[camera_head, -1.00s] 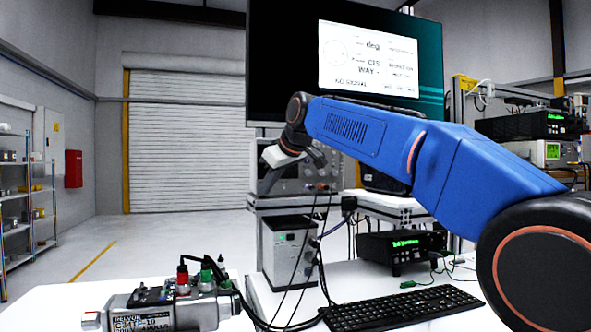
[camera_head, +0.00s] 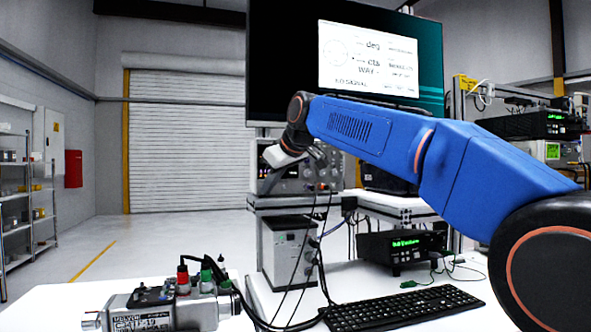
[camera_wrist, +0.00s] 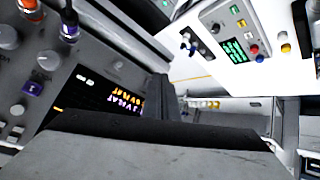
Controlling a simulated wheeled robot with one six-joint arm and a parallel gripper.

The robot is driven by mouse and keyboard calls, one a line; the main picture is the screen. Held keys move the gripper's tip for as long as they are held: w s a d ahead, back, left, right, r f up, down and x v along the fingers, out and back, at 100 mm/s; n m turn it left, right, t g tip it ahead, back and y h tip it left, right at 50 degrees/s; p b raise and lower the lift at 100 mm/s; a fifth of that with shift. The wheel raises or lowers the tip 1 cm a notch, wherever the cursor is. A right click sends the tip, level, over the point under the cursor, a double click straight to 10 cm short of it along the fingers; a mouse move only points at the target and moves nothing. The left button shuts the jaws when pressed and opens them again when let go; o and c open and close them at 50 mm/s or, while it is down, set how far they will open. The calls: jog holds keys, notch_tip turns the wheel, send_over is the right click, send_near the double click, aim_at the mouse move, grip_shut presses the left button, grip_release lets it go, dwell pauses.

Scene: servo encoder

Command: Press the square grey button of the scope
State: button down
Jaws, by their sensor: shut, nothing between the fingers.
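The scope (camera_head: 268,182) stands on a stand behind the desk, below the monitor, partly hidden by my wrist and gripper. Its front panel (camera_wrist: 62,47) fills the left of the wrist view, tilted, with knobs, cable plugs, a purple button and a dark lit screen (camera_wrist: 98,101). I cannot single out the square grey button; small pale buttons show near the screen, and part of the panel is hidden by my gripper. My gripper (camera_head: 320,157) is shut and empty, in front of the scope's panel. Whether it touches the panel is unclear.
Black cables hang below the scope past a white box (camera_head: 287,250). A keyboard (camera_head: 402,307) and a black box with green digits (camera_head: 400,248) are on the desk. A grey unit with coloured terminals (camera_head: 170,308) is at front left. The monitor (camera_head: 285,65) stands above my wrist.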

jog(key=shift+s+d, duration=0.25)
jog(key=shift+s, duration=0.7)
jog(key=shift+s+d, duration=0.3)
jog(key=shift+s, duration=0.65)
jog(key=shift+s+d, duration=0.25)
jog(key=shift+s, duration=0.7)
jog(key=shift+s+d, duration=0.1)
